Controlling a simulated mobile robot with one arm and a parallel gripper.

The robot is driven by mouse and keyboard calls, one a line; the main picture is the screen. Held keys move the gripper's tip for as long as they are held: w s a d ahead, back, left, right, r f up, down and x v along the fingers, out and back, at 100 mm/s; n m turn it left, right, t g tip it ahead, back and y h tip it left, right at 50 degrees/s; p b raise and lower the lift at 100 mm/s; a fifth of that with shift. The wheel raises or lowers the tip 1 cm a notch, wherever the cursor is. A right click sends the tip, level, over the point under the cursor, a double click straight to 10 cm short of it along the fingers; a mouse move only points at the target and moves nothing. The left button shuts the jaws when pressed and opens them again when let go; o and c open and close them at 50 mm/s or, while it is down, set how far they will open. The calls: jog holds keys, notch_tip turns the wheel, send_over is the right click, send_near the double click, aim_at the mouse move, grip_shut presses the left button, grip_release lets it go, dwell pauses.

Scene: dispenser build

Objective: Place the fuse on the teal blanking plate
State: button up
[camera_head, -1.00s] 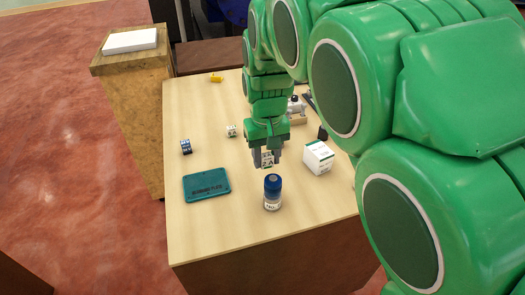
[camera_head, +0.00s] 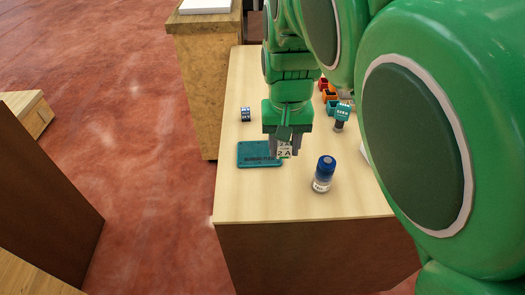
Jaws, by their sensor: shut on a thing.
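My gripper (camera_head: 286,147) hangs fingers down over the table and is shut on a small pale block marked "2A", the fuse (camera_head: 285,152). The teal blanking plate (camera_head: 257,158) lies flat on the table, its dark lettering partly covered. In the picture the fuse and fingers overlap the plate's right end. I cannot tell how high the fuse is above the plate or the table, or whether it touches either.
A blue-capped bottle (camera_head: 323,174) stands close to the right of the plate. A small dark block (camera_head: 245,114) sits behind the plate. A teal-topped item (camera_head: 342,113) and red and orange bins (camera_head: 329,95) are at the back right.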

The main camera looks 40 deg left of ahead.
jog(key=s+a, duration=0.1)
jog(key=s, duration=0.1)
send_over(259, 152)
jog(key=f, duration=0.9)
jog(key=shift+s+d, duration=0.1)
jog(key=shift+d, duration=0.1)
jog(key=shift+a+f, duration=0.25)
jog(key=shift+f, duration=1.65)
jog(key=shift+f, duration=0.1)
jog(key=o, duration=1)
